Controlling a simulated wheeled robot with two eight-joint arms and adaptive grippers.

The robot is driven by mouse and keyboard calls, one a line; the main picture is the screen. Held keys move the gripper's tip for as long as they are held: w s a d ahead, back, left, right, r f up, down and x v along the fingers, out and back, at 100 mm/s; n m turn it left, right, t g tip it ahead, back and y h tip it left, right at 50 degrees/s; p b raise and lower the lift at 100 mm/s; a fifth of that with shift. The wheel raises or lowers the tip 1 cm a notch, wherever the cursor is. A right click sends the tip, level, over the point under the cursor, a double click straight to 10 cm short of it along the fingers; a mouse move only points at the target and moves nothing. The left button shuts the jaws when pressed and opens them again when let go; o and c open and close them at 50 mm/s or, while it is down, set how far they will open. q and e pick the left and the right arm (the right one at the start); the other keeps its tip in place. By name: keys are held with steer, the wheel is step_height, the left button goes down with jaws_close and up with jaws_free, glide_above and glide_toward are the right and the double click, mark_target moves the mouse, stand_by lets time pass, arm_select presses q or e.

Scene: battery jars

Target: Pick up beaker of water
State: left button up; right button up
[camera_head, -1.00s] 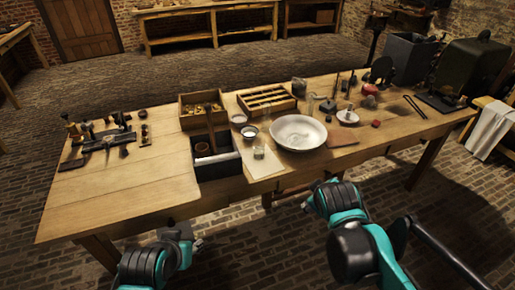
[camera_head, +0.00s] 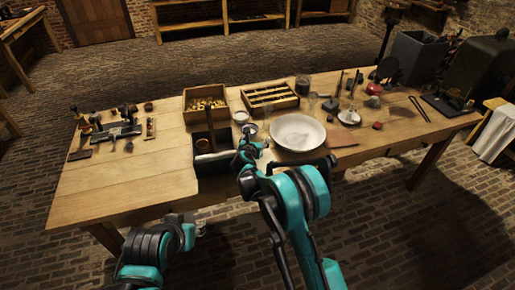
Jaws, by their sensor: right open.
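My right arm reaches over the front edge of the table, and its open gripper (camera_head: 254,143) is low above the table, left of the white bowl. The small clear glass that stood on the pale sheet there is hidden behind this gripper now, so I cannot tell whether the fingers are around it or beside it. A grey glass jar (camera_head: 303,86) stands farther back, behind the bowl; its contents are too small to make out. My left gripper (camera_head: 194,226) hangs in front of the table, away from the objects; its fingers are too small and dark to read.
A wide white bowl (camera_head: 298,133) is just right of my right gripper. A dark open box (camera_head: 214,161) is just left of it. Wooden trays (camera_head: 270,96) with small parts stand behind. Tools (camera_head: 118,131) lie at the left. The table's front left (camera_head: 125,185) is bare.

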step_height(320, 180, down, 8)
steer(key=shift+w+f+b, duration=0.1)
steer(key=shift+b, duration=1.15)
steer(key=b+x, duration=0.2)
steer(key=x, duration=0.5)
steer(key=shift+w+f, duration=0.1)
steer(key=shift+w, duration=0.15)
steer(key=shift+c, duration=0.3)
steer(key=c, duration=1.5)
